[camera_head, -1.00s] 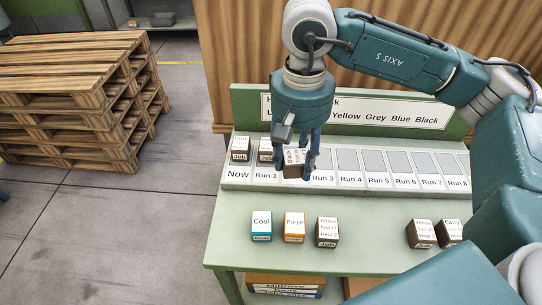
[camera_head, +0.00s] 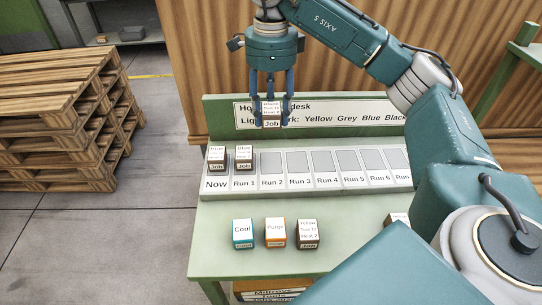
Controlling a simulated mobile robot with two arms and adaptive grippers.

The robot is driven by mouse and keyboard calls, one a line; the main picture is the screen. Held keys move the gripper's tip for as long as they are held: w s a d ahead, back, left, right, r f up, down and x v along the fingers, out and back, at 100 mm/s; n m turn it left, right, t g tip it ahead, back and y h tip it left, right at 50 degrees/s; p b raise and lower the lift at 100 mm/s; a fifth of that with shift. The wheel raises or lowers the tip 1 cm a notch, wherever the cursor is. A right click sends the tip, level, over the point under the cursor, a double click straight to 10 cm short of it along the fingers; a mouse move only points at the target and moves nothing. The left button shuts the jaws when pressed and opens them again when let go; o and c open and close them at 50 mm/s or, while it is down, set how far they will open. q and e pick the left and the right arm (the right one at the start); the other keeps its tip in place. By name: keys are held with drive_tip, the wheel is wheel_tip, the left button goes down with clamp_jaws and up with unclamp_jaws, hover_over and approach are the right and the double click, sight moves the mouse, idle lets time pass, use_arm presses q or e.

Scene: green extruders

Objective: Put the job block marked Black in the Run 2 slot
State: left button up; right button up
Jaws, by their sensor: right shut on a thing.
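My right gripper (camera_head: 271,116) points down with its fingers shut on a job block (camera_head: 271,113). The block is brown with a white label whose top line seems to read Black and a "Job" tag below. It hangs upright in front of the sign board, above the rack and apart from it. The Run 2 slot (camera_head: 271,164) below it is empty, a grey recess with its label in front. Job blocks stand in the Now slot (camera_head: 217,158) and the Run 1 slot (camera_head: 244,157); their labels seem to read Blue. My left gripper is out of view.
On the green desk (camera_head: 225,268) stand a Cool block (camera_head: 243,233), a Purge block (camera_head: 275,232) and a Yellow job block (camera_head: 308,234). Another block (camera_head: 396,218) is mostly hidden by my right arm. Slots Run 3 to Run 6 look empty. Pallets (camera_head: 60,125) are stacked at left.

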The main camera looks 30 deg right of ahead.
drive_tip(key=p, duration=0.1)
hover_over(271, 163)
wheel_tip(271, 163, down, 9)
drive_tip(key=shift+d+r, duration=0.1)
wheel_tip(271, 163, down, 4)
drive_tip(key=shift+f+p, duration=0.1)
drive_tip(key=shift+p, duration=0.5)
drive_tip(key=shift+f, duration=0.35)
drive_tip(key=shift+f, duration=0.1)
drive_tip(key=o, duration=0.9)
